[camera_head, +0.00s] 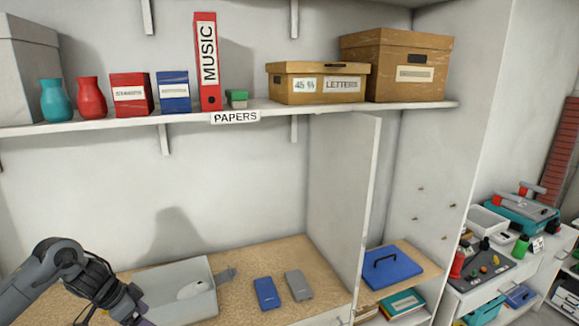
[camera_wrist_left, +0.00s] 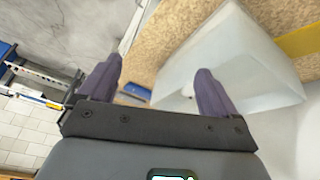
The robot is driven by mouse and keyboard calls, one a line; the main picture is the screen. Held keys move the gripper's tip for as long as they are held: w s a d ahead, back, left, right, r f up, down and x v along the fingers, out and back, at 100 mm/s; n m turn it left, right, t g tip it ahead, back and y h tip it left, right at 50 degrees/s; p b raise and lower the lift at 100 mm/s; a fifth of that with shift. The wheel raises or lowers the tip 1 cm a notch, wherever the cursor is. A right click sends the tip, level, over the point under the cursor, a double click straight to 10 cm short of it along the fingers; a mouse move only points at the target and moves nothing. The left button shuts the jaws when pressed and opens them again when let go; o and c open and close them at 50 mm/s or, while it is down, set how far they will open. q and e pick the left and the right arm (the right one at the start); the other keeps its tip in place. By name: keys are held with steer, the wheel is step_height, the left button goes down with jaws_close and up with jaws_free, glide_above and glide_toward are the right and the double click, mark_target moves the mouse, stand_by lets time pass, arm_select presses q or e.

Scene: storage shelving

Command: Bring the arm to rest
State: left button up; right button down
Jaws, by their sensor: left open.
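My left arm comes in from the lower left in the head view. My left gripper (camera_head: 138,318) is low at the bottom edge, partly cut off, at the left front side of an open white bin (camera_head: 205,306). In the left wrist view the two dark fingers of my left gripper (camera_wrist_left: 158,85) are spread apart with nothing held between them. The white bin (camera_wrist_left: 240,60) lies beyond the fingers there. A small white rounded object (camera_head: 193,290) lies inside the bin. My right gripper does not show.
A blue flat case (camera_head: 267,293) and a grey one (camera_head: 298,286) lie on the wooden counter (camera_head: 270,256) right of the bin. A white upright panel (camera_head: 345,200) bounds the counter's right. The shelf (camera_head: 290,108) above carries vases, boxes and a red binder (camera_head: 207,62).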

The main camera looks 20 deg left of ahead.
arm_select(q)
steer(key=w+d+f+m+g+h, duration=0.1)
steer(key=w+d+f+h, duration=0.1)
steer(key=d, duration=1.1)
steer(key=w+d+f+m+g+h, duration=0.1)
steer(key=d+f+m+h, duration=0.15)
steer(key=d, duration=1.05)
steer(key=w+d+f+m+h, duration=0.1)
steer(key=w+d+f+h, duration=0.15)
steer(key=d, duration=0.95)
step_height(320, 180, down, 7)
steer(key=s+t+y, duration=0.1)
steer(key=t+y, duration=0.2)
steer(key=s+a+n+y, duration=0.1)
steer(key=s+a+y, duration=0.3)
steer(key=s, duration=0.5)
steer(key=s+a+n+g+y, duration=0.1)
steer(key=s+a+y, duration=0.2)
steer(key=s+a, duration=0.35)
steer(key=s+a+n+y, duration=0.1)
steer(key=s+a+y, duration=0.25)
steer(key=s, duration=0.75)
steer(key=d+f+n+h, duration=0.1)
steer(key=d+n+h, duration=0.3)
steer(key=d, duration=0.5)
step_height(320, 180, up, 11)
steer(key=p, duration=1.1)
steer(key=shift+w+d+g, duration=0.15)
steer(key=shift+w+g, duration=0.15)
